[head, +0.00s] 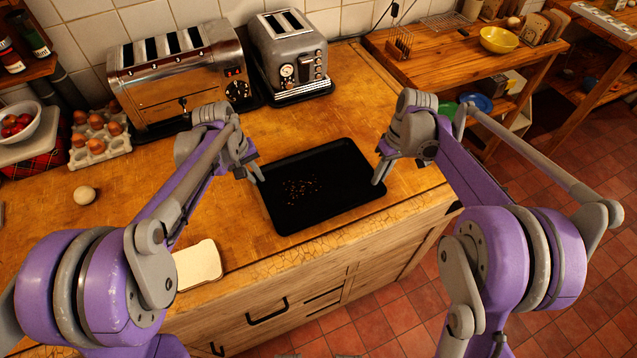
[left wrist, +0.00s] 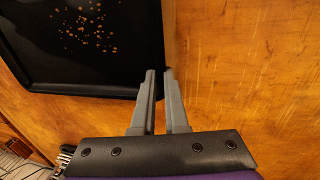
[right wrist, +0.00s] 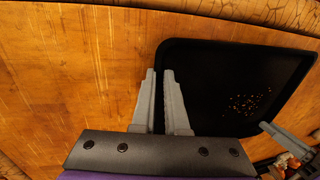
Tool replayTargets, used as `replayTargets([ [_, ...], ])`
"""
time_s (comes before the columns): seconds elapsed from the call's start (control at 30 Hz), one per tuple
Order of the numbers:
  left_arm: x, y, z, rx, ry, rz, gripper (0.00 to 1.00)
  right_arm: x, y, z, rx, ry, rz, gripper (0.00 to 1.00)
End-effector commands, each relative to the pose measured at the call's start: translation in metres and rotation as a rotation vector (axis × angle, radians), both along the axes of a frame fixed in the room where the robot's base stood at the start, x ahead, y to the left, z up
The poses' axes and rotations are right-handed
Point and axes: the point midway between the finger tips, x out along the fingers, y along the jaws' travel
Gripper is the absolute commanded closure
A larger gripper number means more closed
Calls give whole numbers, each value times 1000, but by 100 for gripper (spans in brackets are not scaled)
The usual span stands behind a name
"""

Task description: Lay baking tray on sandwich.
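The black baking tray (head: 335,200), with brown crumbs on it, is on or just above the wooden counter; I cannot tell which. My left gripper (head: 254,174) is at its left side, its fingers closed on the rim, as the left wrist view (left wrist: 160,75) shows. My right gripper (head: 381,170) is at the right side, its fingers likewise closed on the rim in the right wrist view (right wrist: 159,75). The sandwich (head: 198,264), with a pale bread slice on top, lies near the counter's front edge, left of the tray and partly behind my left arm.
A large chrome toaster (head: 180,75) and a smaller grey toaster (head: 290,55) stand at the back. An egg carton (head: 97,140) and a pale round object (head: 84,195) are at left. Bare counter (head: 225,220) lies between sandwich and tray.

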Motion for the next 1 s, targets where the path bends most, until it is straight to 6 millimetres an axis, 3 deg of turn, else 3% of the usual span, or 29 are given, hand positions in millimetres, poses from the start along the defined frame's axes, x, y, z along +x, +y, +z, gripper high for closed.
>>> replayTargets([
  [0.23, 0, 0, -1, 0, 0, 0, 89, 0, 0, -1, 0, 0, 0, 89],
  [0.33, 0, 0, -1, 0, 0, 0, 100, 0, 0, -1, 0, 0, 0, 100],
  [1.0, 0, 0, 0, 0, 0, 1, 100, 0, 0, 0, 0, 0, 0, 100],
])
